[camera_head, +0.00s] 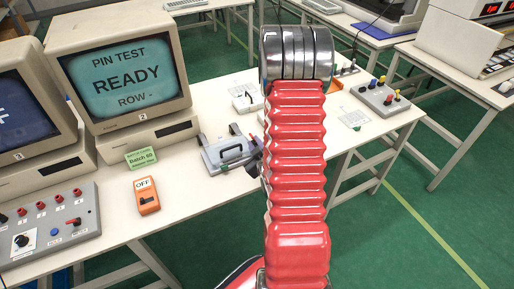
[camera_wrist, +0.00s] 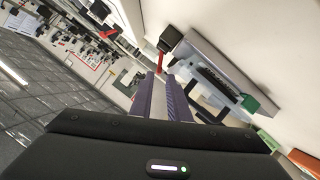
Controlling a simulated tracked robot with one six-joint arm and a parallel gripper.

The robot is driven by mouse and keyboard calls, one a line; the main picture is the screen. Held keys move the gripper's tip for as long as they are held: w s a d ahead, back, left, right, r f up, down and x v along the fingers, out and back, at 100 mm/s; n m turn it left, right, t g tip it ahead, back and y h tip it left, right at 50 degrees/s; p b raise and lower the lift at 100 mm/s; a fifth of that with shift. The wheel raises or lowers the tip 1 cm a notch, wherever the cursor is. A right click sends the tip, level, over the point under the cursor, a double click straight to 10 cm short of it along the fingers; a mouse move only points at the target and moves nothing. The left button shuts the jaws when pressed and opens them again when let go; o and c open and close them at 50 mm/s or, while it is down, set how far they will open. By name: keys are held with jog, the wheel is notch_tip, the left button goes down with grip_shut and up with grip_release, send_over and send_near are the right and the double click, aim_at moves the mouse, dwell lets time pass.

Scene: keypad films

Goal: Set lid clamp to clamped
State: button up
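A grey box with a black handle on its lid (camera_head: 232,151) sits on the white table, left of my red arm. Dark upright parts stand at its back edge. In the wrist view the box lid (camera_wrist: 214,62) lies tilted at the upper right, and a red lever-like piece (camera_wrist: 166,60) with a black block above it shows just past my fingertips. I cannot tell whether it touches them. My gripper (camera_wrist: 163,77) has its two fingers close together beside the box; whether they are fully shut is unclear. In the head view my arm hides most of the gripper.
An orange switch box marked OFF (camera_head: 147,196) and a green Batch 60 tag (camera_head: 141,158) lie left of the box. A READY monitor (camera_head: 124,80) and a grey control panel (camera_head: 52,226) stand farther left. A button box (camera_head: 381,98) stands at the right.

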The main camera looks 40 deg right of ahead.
jog(key=shift+v, duration=1.6)
jog(key=w+a+r+g+y, duration=0.2)
jog(key=a+r+g+y, duration=0.2)
jog(key=a+r, duration=1.2)
jog(key=s+a+r+g+y, duration=0.1)
jog(key=s+a+r, duration=0.3)
jog(key=s+a, duration=0.3)
jog(key=s+a+r+g+y, duration=0.1)
jog(key=s+a+r+g, duration=0.1)
jog(key=s+a, duration=0.6)
jog(key=shift+s+a+r+m+y, duration=0.3)
jog(key=shift+s+r+m, duration=0.1)
jog(key=shift+s+r, duration=0.5)
jog(key=shift+d, duration=0.15)
